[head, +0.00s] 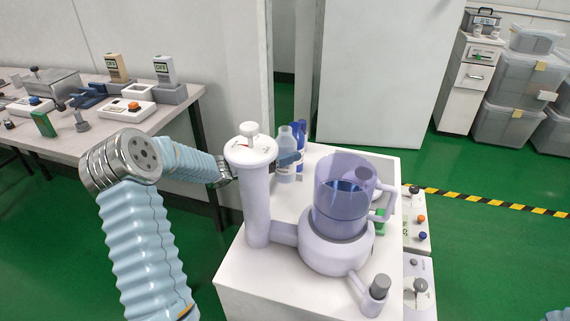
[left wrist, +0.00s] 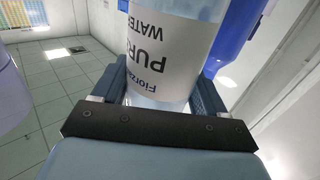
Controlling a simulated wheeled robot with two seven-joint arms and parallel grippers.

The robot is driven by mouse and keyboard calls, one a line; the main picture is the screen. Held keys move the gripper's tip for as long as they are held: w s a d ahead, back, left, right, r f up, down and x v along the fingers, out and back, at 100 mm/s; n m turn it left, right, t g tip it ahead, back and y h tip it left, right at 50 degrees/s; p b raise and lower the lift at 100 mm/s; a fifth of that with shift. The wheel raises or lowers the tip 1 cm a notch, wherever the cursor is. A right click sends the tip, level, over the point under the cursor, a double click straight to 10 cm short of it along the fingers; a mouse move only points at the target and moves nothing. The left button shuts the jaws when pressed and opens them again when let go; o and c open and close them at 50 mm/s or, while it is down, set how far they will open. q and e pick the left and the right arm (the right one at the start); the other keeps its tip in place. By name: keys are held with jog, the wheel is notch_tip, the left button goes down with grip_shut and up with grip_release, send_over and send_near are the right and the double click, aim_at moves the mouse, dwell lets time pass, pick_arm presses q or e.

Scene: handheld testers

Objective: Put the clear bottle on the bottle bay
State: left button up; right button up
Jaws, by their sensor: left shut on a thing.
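The clear bottle (head: 285,172) stands upright, as far as I can see, at the back of the white cabinet (head: 245,272). In the left wrist view the bottle (left wrist: 165,55) has a white label reading "PURE WATER", upside down in that picture. My left gripper (left wrist: 158,92) is shut around its lower part, one finger on each side. In the head view the left arm reaches in behind a white column, which hides part of the hand. I cannot pick out a bottle bay for certain. My right gripper is not in view.
A white apparatus with a tall column (head: 257,205) and a clear purple-tinted jug (head: 340,200) fills the cabinet's front. A blue bottle (head: 301,150) stands close beside the clear one. A bench (head: 80,155) with several testers is at left. Grey bins (head: 500,125) are at the back right.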

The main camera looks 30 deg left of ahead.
pick_arm(q)
jog(key=shift+f, duration=2.1)
jog(key=shift+f, duration=0.2)
jog(key=o, duration=1.4)
jog(key=shift+o, duration=0.2)
jog(key=shift+r, duration=0.15)
jog(key=b+v, duration=0.1)
jog(key=v, duration=1.1)
jog(key=shift+s, duration=0.1)
